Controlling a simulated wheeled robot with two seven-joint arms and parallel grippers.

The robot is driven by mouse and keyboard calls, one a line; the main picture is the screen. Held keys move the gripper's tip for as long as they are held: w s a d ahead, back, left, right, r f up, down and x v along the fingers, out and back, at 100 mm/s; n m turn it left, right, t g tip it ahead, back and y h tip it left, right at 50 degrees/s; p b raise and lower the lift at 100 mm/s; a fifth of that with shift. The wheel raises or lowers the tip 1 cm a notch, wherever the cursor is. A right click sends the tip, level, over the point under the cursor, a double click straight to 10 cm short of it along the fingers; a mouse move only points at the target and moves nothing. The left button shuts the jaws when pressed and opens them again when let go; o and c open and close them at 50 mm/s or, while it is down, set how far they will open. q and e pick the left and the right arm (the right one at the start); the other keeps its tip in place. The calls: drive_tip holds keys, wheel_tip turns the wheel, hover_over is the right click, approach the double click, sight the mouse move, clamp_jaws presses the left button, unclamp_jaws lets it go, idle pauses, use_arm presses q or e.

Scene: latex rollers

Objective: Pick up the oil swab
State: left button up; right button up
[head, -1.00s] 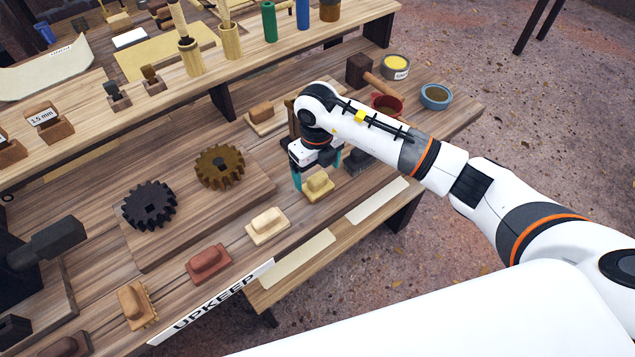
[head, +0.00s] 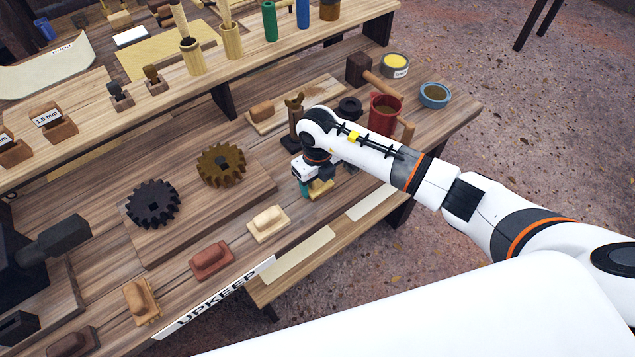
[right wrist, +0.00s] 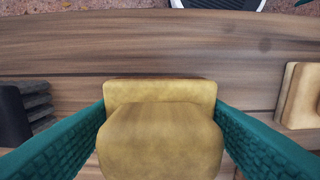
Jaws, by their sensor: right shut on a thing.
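The oil swab, which I take to be the yellow-tan pad with a rounded block grip (head: 321,188), is in the row on the wooden bench, mostly hidden by my right gripper (head: 317,186) in the head view. In the right wrist view the swab (right wrist: 160,140) fills the middle. The teal fingers of my right gripper (right wrist: 161,125) are closed against both its sides. It looks level and at or close to the bench top; I cannot tell a small gap. My left gripper is not in view.
A cream block (head: 268,223), a reddish block (head: 211,260) and a tan brush (head: 139,302) continue the row to the left. Dark gears (head: 152,204) lie on a board behind. A red mug (head: 383,117) and blue bowl (head: 434,95) stand right. The UPKEEP label (head: 212,298) edges the bench.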

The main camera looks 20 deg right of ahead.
drive_tip(key=shift+r, duration=0.1)
wheel_tip(320, 180, up, 10)
drive_tip(key=shift+f+b, duration=0.1)
drive_tip(key=shift+b, duration=0.95)
